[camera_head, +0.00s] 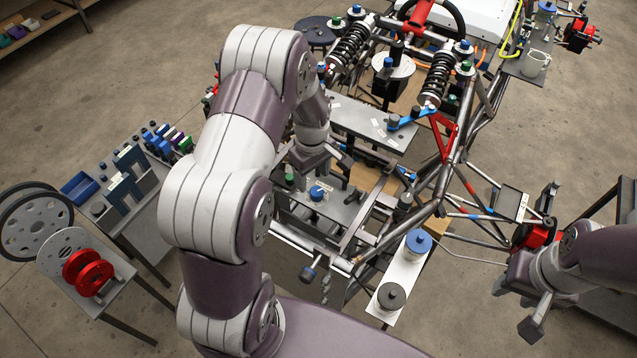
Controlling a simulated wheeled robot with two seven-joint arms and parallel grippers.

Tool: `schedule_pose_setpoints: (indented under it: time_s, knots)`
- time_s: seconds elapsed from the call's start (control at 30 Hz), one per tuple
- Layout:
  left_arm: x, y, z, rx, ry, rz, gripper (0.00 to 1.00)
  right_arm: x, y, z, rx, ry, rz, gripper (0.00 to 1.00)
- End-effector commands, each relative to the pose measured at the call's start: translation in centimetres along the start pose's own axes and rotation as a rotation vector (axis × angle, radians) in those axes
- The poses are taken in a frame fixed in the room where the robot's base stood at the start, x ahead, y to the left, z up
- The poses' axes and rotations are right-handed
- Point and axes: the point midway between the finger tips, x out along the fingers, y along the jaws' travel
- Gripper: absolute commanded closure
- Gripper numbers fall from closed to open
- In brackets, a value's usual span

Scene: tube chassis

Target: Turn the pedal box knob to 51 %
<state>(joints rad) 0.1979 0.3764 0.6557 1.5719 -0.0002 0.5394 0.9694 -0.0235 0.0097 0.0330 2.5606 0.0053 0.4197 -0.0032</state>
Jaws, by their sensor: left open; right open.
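A blue knob (317,192) stands on a grey plate (338,211) inside the front of the tube chassis. It seems to be the pedal box knob, but its scale is too small to read. My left gripper (322,168) points down just behind and above this knob, open and apparently apart from it. My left forearm hides part of the area behind it. My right gripper (515,308) is open and empty at the lower right, away from the chassis.
A white panel with a larger blue knob (419,241) and a dark knob (392,296) sits at the chassis front. Chassis tubes (445,185) surround the plate. A tool table (150,215) and a stand with red reels (88,272) are at left.

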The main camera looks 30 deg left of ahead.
Motion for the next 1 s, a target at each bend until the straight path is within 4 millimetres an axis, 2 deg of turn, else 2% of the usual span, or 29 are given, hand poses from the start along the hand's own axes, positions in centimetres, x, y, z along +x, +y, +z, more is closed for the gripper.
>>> schedule_pose_setpoints:
  time_s: [0.03,0.2,0.3,0.43,0.67,0.7,0.87,1.0]
  knots:
    - [0.8,-0.1,0.1,0.001,-0.003,-0.005,0.37,-0.9,0.0,-0.1,0.0,0.0,0.0,0.57]
    - [4.2,0.0,0.1,0.002,-0.002,-0.002,0.37,-1.7,0.0,-0.2,0.0,0.0,0.0,0.57]
    - [5.4,0.0,0.1,0.002,-0.001,-0.001,0.37,-2.0,0.0,-0.2,0.0,0.0,0.0,0.57]
    - [6.2,0.1,0.0,0.002,0.001,0.002,0.37,-2.1,0.0,-0.3,0.0,0.0,0.0,0.57]
    - [6.4,0.1,0.0,0.002,0.001,0.002,0.37,-2.0,0.0,-0.2,0.0,0.0,0.0,0.57]
    - [6.4,0.1,0.0,0.002,0.001,0.002,0.4,-2.0,0.0,-0.2,0.0,0.0,0.0,0.57]
    - [6.4,0.1,0.0,0.002,0.001,0.002,0.92,-2.0,0.0,-0.3,0.0,0.0,0.0,0.57]
    - [6.4,0.1,0.0,0.003,0.001,0.002,0.93,-2.0,0.0,-0.3,0.0,0.0,0.0,0.57]
